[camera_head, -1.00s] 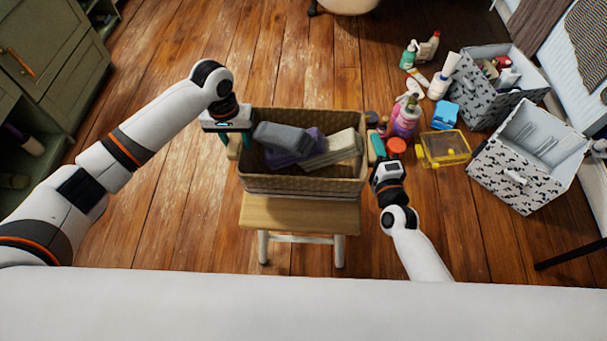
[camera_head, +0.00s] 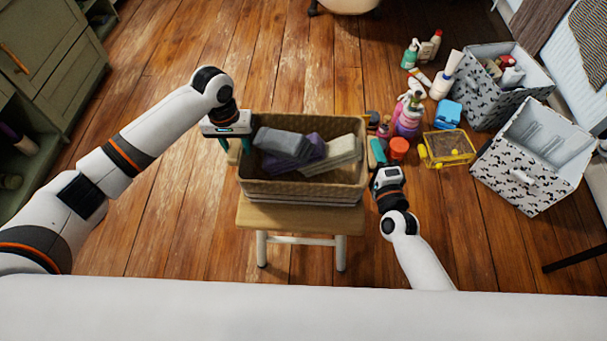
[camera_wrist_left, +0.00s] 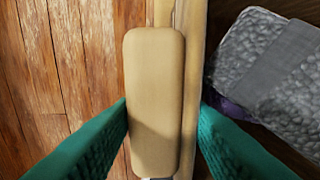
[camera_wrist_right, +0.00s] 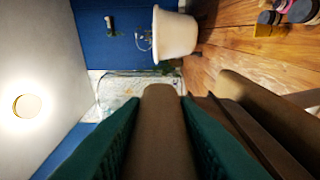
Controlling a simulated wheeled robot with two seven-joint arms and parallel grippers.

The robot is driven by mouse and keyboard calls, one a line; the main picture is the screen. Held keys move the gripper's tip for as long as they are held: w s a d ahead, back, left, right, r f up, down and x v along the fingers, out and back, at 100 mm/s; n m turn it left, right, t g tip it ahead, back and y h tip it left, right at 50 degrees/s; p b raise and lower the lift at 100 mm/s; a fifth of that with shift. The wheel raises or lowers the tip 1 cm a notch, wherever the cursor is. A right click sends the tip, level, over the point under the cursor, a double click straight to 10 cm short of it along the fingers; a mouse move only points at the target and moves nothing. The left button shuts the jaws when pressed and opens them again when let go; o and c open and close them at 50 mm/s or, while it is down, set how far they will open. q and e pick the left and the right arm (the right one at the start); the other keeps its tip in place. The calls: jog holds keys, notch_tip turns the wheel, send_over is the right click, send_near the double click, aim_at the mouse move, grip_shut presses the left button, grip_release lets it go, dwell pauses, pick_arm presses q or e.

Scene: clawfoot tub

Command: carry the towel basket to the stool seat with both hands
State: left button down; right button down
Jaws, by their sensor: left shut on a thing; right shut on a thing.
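The woven tan towel basket (camera_head: 305,188) is level over the wooden stool (camera_head: 300,220), its base at the seat; I cannot tell whether it touches all along. Grey (camera_head: 282,143), purple (camera_head: 308,152) and cream (camera_head: 335,153) towels lie inside. My left gripper (camera_head: 232,146) is shut on the basket's left handle; the left wrist view shows this tan handle (camera_wrist_left: 155,95) between the teal fingers. My right gripper (camera_head: 379,160) is at the right side, shut on the right handle (camera_wrist_right: 162,125), seen between the fingers in the right wrist view. The seat's far part is hidden under the basket.
Right of the basket, bottles (camera_head: 407,118), a yellow clear box (camera_head: 447,148) and a blue item (camera_head: 448,114) stand on the floor. Two patterned bins (camera_head: 500,95) are beyond them. A green cabinet (camera_head: 50,60) is at left. The floor left of the stool is clear.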

pick_arm(q)
jog(key=shift+a+f, duration=0.1)
jog(key=shift+f, duration=0.3)
pick_arm(e)
jog(key=shift+d+f, duration=0.1)
jog(key=shift+f, duration=0.35)
pick_arm(q)
jog(key=c, duration=1.1)
grip_release()
jog(key=shift+r, duration=0.15)
pick_arm(e)
jog(key=c, duration=1.3)
grip_release()
jog(key=shift+r, duration=0.1)
jog(key=shift+c, duration=0.2)
pick_arm(q)
jog(key=shift+o, duration=1.2)
pick_arm(e)
jog(key=shift+o, duration=1.1)
jog(key=shift+s, duration=0.15)
pick_arm(q)
notch_tip(320, 180, up, 12)
jog(key=shift+a, duration=0.25)
pick_arm(e)
jog(key=s+d, duration=0.2)
jog(key=s, duration=0.9)
jog(key=shift+s, duration=0.3)
jog(key=shift+d, duration=0.1)
jog(key=shift+d, duration=0.1)
jog(key=shift+d, duration=2.35)
